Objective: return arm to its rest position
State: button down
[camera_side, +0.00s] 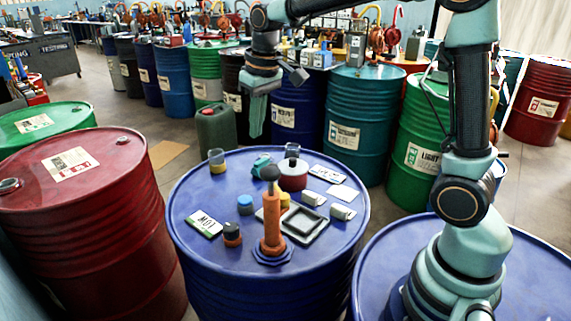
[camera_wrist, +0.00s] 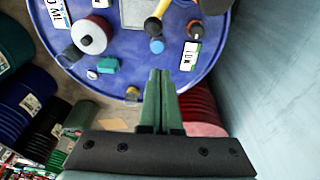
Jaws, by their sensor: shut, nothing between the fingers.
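My gripper (camera_side: 257,112) is shut and empty. In the side view it points down, held in the air beyond the far rim of the blue drum (camera_side: 183,243). In the wrist view my gripper (camera_wrist: 159,74) shows as two green fingers pressed together, with the drum top (camera_wrist: 225,28) ahead of it. No object touches the fingers.
An orange pump (camera_side: 272,228) stands on the drum top. Around it are a red pot (camera_side: 293,176), a grey tray (camera_side: 305,227), a blue cap (camera_side: 245,203) and a label card (camera_side: 204,223). Red drum (camera_side: 75,230) left, green jerrycan (camera_side: 216,133) behind. The air around my gripper looks clear.

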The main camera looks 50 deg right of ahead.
jog(key=s+t, duration=0.3)
jog(key=s, duration=1.2)
jog(key=shift+s+a, duration=0.2)
jog(key=shift+a, duration=0.2)
